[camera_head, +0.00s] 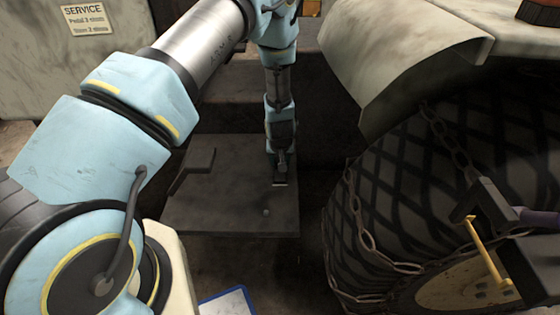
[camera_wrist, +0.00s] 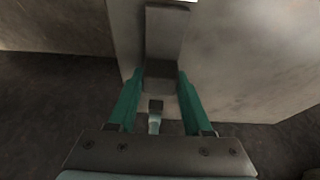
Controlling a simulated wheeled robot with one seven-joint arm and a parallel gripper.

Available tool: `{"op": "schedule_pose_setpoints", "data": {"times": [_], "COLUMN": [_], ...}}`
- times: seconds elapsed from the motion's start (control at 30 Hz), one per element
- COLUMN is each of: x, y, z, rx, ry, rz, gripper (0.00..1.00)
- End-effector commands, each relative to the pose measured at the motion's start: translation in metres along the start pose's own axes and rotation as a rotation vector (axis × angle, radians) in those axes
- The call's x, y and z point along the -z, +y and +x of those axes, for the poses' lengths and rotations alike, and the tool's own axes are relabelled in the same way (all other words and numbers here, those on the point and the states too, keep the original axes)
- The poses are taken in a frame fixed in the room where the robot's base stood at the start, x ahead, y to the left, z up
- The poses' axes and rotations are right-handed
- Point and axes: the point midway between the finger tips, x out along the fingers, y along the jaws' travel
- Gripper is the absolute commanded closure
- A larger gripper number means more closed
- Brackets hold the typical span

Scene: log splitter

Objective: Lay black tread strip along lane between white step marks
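My gripper (camera_head: 281,172) reaches down to the grey plate (camera_head: 225,190), near its right edge. In the wrist view its two green fingers (camera_wrist: 162,82) close in on both sides of a dark, flat, strip-like piece (camera_wrist: 165,35), which fills the gap between the fingertips. It looks like the black tread strip, with a bend near the fingertips. Whether it touches the plate is unclear. A short white mark (camera_head: 279,185) shows just below my gripper in the head view; a white edge (camera_wrist: 172,1) shows at the top of the wrist view. No second white mark is clear.
A raised pedal-like block (camera_head: 198,160) is on the plate's left, and a small knob (camera_head: 266,212) near its front. A large chained tyre (camera_head: 400,200) under a fender (camera_head: 395,50) stands close on the right. A blue-edged white sheet (camera_head: 228,302) lies at the bottom.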

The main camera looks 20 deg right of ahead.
Motion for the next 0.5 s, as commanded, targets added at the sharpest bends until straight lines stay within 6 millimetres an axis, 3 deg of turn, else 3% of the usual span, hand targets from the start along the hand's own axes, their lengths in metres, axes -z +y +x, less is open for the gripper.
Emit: {"op": "schedule_pose_setpoints", "data": {"times": [0.03,0.3,0.5], "x": [0.0005,0.0003,0.0002], "y": [0.0001,0.0001,0.0], "z": [-0.0003,-0.0002,-0.0001], "rx": [0.0,0.0,0.0], "ry": [0.001,0.001,0.0], "rz": [0.0,0.0,0.0], "gripper": [0.45,0.16,0.16]}}
